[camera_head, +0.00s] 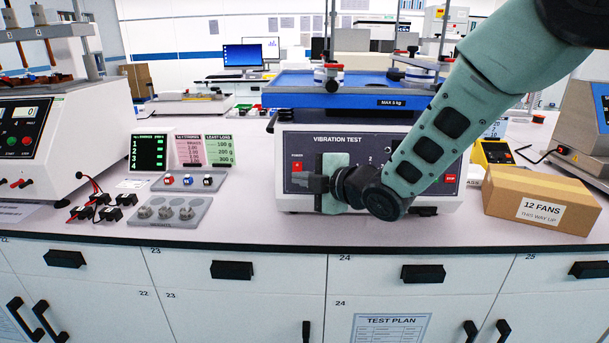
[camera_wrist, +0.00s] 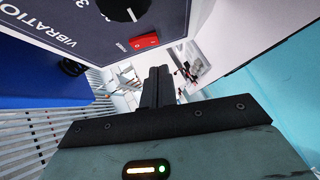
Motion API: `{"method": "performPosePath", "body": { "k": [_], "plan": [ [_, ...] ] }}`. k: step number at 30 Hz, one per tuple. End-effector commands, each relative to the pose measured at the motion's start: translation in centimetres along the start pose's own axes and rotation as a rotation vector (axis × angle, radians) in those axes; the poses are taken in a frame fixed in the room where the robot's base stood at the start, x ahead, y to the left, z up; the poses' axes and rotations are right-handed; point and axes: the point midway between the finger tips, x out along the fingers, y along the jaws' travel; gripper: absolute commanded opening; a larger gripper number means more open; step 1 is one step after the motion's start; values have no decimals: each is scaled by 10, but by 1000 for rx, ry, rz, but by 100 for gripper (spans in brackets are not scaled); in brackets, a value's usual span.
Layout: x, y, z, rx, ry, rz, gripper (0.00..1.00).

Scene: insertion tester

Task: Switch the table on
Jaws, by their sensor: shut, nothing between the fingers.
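The vibration test table (camera_head: 318,143) stands on the bench, a white unit with a dark grey front panel and a blue top plate (camera_head: 290,88). Its red power switch (camera_head: 297,166) is at the left of the panel; it also shows in the wrist view as a red rocker (camera_wrist: 145,41). My gripper (camera_head: 298,182) is in front of the panel, just below the switch in the head view. In the wrist view my gripper's fingers (camera_wrist: 159,72) are together and empty, near the switch; I cannot tell if they touch it. My wrist hides the panel's middle.
A red stop button (camera_head: 450,178) is at the panel's right. A cardboard box (camera_head: 541,196) stands to the right. A grey tray of weights (camera_head: 172,212) and small signs stand to the left. The bench's front strip is clear below the panel.

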Motion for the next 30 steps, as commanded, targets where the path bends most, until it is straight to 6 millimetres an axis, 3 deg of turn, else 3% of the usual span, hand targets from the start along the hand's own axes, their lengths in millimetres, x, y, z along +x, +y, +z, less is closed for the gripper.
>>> {"method": "performPosePath", "body": {
  "k": [7,26,30],
  "plan": [
    [17,0,20,0,-3,0,0],
    [24,-8,26,-30,-1,31,0],
    [22,-1,24,-27,-2,27,0]
  ]
}}
